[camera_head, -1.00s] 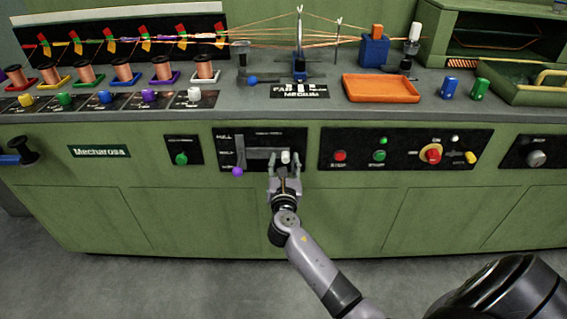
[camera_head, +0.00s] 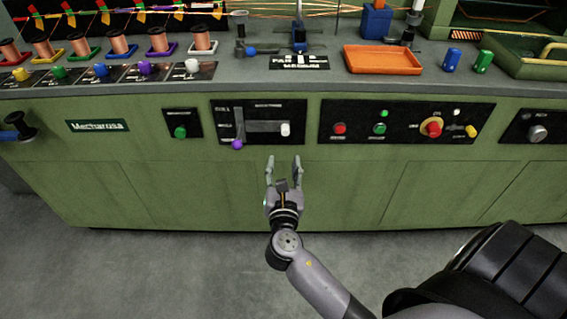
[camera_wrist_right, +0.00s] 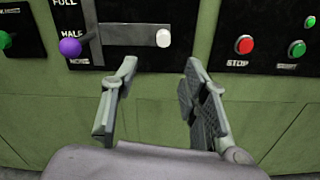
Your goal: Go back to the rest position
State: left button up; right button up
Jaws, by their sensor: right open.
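My right gripper (camera_head: 283,172) is open and empty in front of the green cabinet front, below the slider panel (camera_head: 262,108). In the right wrist view its two fingers (camera_wrist_right: 160,105) stand apart with nothing between them. The white slider knob (camera_head: 285,129) sits at the right end of its horizontal slot, clear of the fingertips. My left gripper is not in view.
The panel to the right holds a red stop button (camera_head: 339,128), a green button (camera_head: 379,128) and a red-and-yellow knob (camera_head: 432,127). On the counter are an orange tray (camera_head: 382,60), copper spools (camera_head: 118,42) and a green tray (camera_head: 530,62). Open grey floor lies in front.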

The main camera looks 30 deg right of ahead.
dwell(0.3)
jog(key=s+a+f+m+g+y, duration=0.2)
jog(key=s+f+m+g, duration=0.3)
jog(key=f, duration=0.6)
jog(key=s+a+f+m+g+y, duration=0.1)
jog(key=s+f+m+g+y, duration=0.15)
jog(key=s+f+m, duration=0.7)
jog(key=s+a+f+m+g+y, duration=0.2)
jog(key=s+f+m+g+y, duration=0.15)
jog(key=f, duration=0.85)
jog(key=s+a+f+m+g+y, duration=0.2)
jog(key=s+a+f+m, duration=0.25)
jog(key=s+m, duration=0.4)
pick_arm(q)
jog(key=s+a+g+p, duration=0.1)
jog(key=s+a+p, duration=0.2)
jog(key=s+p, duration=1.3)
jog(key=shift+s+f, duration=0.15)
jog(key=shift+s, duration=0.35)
pick_arm(e)
jog(key=s+d+n+g, duration=0.1)
jog(key=s+d, duration=0.3)
jog(key=s, duration=1.3)
jog(key=shift+f+h, duration=0.4)
jog(key=shift+f, duration=0.05)
jog(key=shift+n, duration=0.25)
